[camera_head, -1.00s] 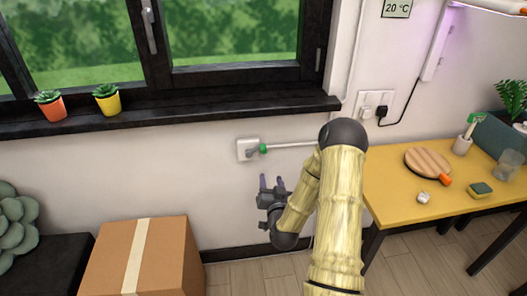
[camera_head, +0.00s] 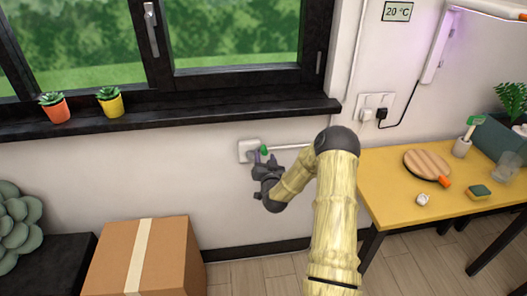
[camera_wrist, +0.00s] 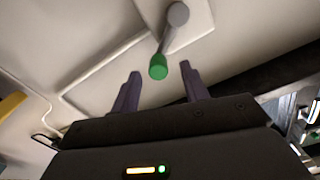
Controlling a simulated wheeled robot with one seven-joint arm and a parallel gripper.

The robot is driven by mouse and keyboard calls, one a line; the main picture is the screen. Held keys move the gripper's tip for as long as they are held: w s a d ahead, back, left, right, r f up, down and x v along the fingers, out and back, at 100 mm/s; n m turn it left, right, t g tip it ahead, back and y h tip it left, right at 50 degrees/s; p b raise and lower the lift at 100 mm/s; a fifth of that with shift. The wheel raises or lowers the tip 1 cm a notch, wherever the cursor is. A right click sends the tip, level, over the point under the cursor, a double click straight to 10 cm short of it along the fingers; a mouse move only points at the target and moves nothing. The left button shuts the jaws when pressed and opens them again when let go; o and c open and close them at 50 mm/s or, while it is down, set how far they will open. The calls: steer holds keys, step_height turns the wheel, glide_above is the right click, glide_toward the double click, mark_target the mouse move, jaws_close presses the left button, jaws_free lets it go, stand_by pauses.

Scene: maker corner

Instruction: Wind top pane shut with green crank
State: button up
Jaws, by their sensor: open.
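The green crank knob (camera_head: 264,149) sits at the end of a short grey crank arm on a white wall plate (camera_head: 243,150) below the window sill. In the wrist view the green knob (camera_wrist: 158,67) lies just beyond and between my two fingertips, with the grey crank arm (camera_wrist: 174,25) behind it. My gripper (camera_head: 264,158) is open at the knob in the head view; its fingers (camera_wrist: 158,82) stand apart on either side, with no visible contact. The top pane is not in view; only the lower part of the dark-framed window (camera_head: 232,75) shows.
A pale rod (camera_head: 290,147) runs right from the wall plate. Two potted succulents stand on the dark sill (camera_head: 190,115). A cardboard box (camera_head: 170,255) stands below left. A yellow table (camera_head: 390,190) with a round board and small items is at right.

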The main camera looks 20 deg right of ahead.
mark_target(265, 154)
steer(key=x, duration=0.3)
steer(key=shift+w+d, duration=0.5)
steer(key=shift+w+a, duration=0.1)
jaws_close()
